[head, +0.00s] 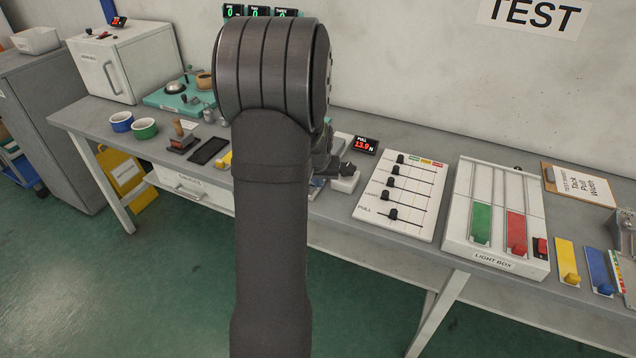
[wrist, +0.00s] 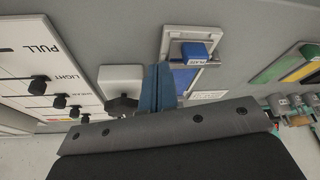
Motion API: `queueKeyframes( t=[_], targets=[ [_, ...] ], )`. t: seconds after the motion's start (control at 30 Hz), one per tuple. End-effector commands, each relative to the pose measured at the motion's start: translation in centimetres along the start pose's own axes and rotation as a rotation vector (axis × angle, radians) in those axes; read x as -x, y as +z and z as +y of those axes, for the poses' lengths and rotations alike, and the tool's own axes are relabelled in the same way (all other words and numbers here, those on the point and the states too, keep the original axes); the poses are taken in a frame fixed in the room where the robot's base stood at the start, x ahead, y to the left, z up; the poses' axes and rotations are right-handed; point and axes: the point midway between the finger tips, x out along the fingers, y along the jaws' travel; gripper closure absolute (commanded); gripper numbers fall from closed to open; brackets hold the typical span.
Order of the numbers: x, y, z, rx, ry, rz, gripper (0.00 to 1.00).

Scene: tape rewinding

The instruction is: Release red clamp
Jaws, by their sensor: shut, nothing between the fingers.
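My gripper (wrist: 160,70) shows in the wrist view as blue-grey fingers, shut and empty, over the bench. In the head view my own arm hides most of it. Just beyond the fingertips is a pale plate with a blue block (wrist: 195,52) on it; I cannot tell whether they touch. I cannot surely make out a red clamp. The red things I see are in the head view: a red panel (head: 517,233) on the light box and a small red piece (head: 540,247) at its right edge, both far right of my gripper.
A white box with a black knob (wrist: 122,103) stands close beside the fingers. The slider panel (head: 428,172) and the light box (head: 455,222) are to the right on the grey bench. Green and blue cups (head: 144,128) stand left.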

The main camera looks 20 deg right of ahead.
Motion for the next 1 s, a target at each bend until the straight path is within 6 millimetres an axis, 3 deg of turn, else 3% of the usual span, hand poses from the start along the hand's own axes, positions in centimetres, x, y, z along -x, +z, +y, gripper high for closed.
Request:
queueKeyframes(
  t=[1.0],
  targets=[
    [-0.5, -1.1, 0.9, 0.139, -0.056, 0.000, 1.00]
  ],
)
